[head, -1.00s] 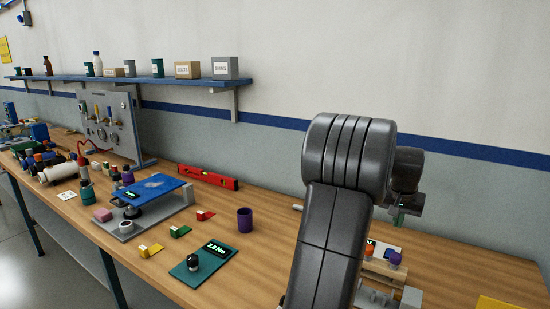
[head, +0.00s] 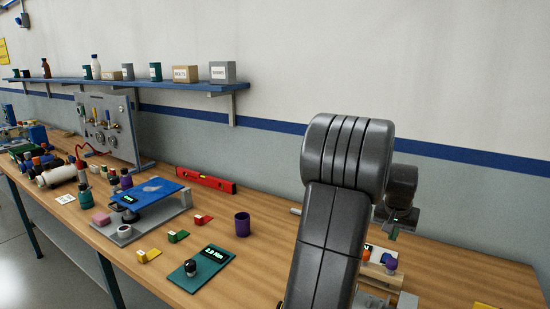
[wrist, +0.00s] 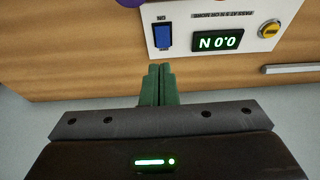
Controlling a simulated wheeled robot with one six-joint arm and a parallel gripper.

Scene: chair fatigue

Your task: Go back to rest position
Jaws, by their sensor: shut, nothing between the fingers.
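My gripper (wrist: 158,72) shows in the wrist view with its two green fingers pressed together and nothing between them. It points toward a white panel (wrist: 180,42) with a blue switch (wrist: 164,38), a display (wrist: 217,42) reading 0.0 N upside down, and a yellow button (wrist: 270,29). The fingertips appear just short of the panel's edge in the picture; I cannot tell the gap. In the head view my arm stands at right centre, and the wrist end is partly hidden behind it.
The wooden bench (head: 440,260) runs along the wall. A purple cup (head: 242,224), a teal gauge (head: 201,268), a red level (head: 206,180) and a blue-topped press (head: 150,195) stand left of my arm. A blue shelf (head: 190,86) with boxes hangs above.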

